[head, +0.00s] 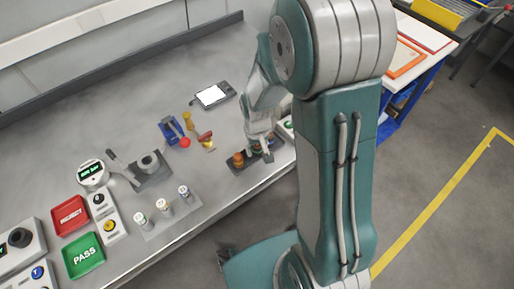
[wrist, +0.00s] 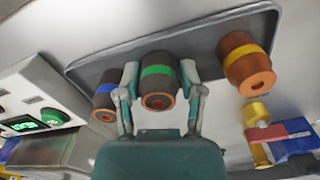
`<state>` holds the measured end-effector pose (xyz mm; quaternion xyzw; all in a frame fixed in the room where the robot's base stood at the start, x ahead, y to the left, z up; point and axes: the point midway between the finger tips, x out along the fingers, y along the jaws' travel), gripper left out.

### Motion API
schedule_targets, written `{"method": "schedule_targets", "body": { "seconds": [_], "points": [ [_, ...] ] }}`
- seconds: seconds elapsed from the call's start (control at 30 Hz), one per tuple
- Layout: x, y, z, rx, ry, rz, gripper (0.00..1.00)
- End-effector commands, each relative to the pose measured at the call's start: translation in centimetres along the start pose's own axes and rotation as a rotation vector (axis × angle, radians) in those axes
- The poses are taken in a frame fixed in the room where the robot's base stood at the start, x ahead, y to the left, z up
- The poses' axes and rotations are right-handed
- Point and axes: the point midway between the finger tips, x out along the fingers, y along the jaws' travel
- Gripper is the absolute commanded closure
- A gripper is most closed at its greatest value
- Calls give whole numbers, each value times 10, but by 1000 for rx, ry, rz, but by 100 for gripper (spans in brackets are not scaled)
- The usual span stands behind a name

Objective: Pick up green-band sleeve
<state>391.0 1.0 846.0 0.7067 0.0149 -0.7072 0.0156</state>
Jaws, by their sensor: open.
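The green-band sleeve (wrist: 158,86) is a dark cylinder with a copper-coloured end and a green band, in the middle of a grey tray (wrist: 120,62) in the wrist view. My gripper (wrist: 161,80) is open, with one finger on each side of this sleeve; I cannot tell whether they touch it. A blue-band sleeve (wrist: 106,102) is to the left and a yellow-band sleeve (wrist: 243,63) to the right, both outside the fingers. In the head view, my gripper (head: 262,148) is low over the tray (head: 240,170) and partly hides the sleeves.
A device with a green display (wrist: 25,124) stands left of the tray in the wrist view. A yellow brass-like part (wrist: 257,112) is at the right. In the head view, a vial rack (head: 165,215), a red REJECT bin (head: 70,215) and a green PASS bin (head: 85,256) lie left along the bench.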

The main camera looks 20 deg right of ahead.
Motion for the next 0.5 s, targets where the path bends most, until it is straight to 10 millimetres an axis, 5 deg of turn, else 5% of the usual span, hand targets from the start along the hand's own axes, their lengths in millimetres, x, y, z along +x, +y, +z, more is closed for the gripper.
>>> {"method": "schedule_targets", "body": {
  "seconds": [0.07,0.17,0.2,0.5],
  "points": [
    [0,0,0,0,0,0,50],
    [0,0,0,0,0,0,94],
    [0,0,0,0,0,0,100],
    [-1,0,0,0,0,0,100]
  ]
}}
